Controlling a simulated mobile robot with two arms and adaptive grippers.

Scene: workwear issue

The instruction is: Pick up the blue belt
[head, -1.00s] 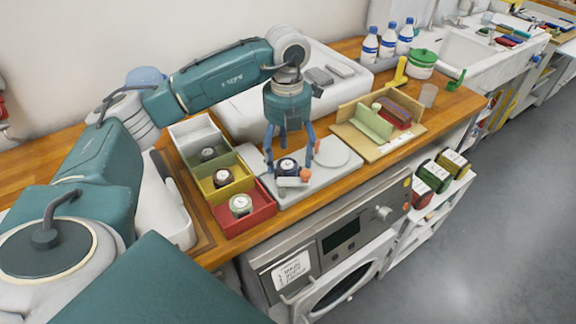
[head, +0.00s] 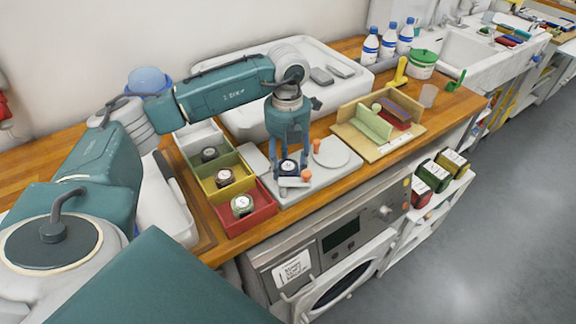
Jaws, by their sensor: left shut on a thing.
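The blue belt (head: 288,166) is a small dark roll with a pale round label on top. It is on the grey plate (head: 325,180) on the wooden counter. My left gripper (head: 290,167) points down over it, with its fingers shut around the roll. The fingers hide part of the belt's sides, and I see no clear gap under it. My right gripper is not in view.
Divided bins stand left of the plate; the green, yellow (head: 229,191) and red (head: 262,213) ones each hold a labelled roll. Two orange knobs (head: 306,174) stand close by the gripper. A wooden stand (head: 349,131) is to the right, a white basin (head: 240,122) behind.

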